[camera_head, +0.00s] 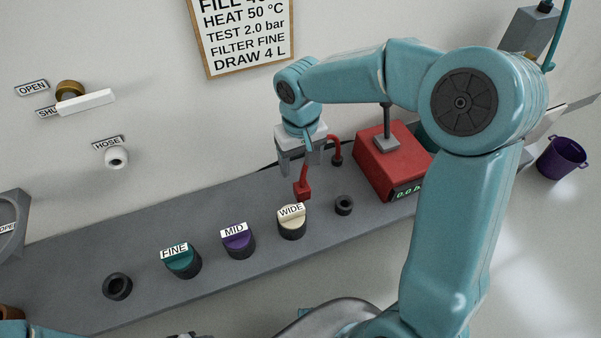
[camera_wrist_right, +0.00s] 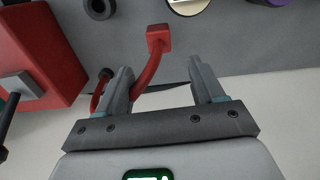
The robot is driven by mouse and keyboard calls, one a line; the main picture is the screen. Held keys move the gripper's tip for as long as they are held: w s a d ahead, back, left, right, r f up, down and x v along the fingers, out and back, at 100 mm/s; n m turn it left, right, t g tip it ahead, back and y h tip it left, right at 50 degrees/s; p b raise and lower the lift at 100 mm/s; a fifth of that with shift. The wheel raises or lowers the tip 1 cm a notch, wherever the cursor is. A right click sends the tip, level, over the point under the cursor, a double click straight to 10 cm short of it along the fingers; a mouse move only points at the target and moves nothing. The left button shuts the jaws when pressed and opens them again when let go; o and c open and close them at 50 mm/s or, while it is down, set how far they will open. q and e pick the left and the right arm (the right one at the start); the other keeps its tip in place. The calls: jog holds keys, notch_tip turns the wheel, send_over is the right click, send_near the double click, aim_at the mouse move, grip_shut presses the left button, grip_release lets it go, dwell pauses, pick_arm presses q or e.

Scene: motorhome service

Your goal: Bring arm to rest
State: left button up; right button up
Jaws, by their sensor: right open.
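My right arm (camera_head: 460,200) reaches up and over from the lower right of the head view, bent at the elbow, with its wrist pointing down. My right gripper (camera_head: 301,163) is open above the grey counter, near its back edge. In the right wrist view its two fingers (camera_wrist_right: 161,70) stand apart with nothing clamped between them. A red hose with a red block end (camera_head: 303,190) is just beyond the fingers; it also shows in the wrist view (camera_wrist_right: 158,38), passing behind one finger. I cannot tell whether they touch. My left gripper is out of view.
The grey counter (camera_head: 75,265) holds FINE (camera_head: 183,263), MID (camera_head: 238,242) and WIDE (camera_head: 291,224) caps, black rings (camera_head: 117,286) and a red gauge box (camera_head: 378,165). A valve handle (camera_head: 86,103) projects from the wall. A purple bucket (camera_head: 561,158) stands at right.

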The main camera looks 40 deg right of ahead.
notch_tip(320, 180, up, 2)
jog(key=shift+r, duration=0.15)
jog(key=shift+s, duration=0.1)
dwell(0.5)
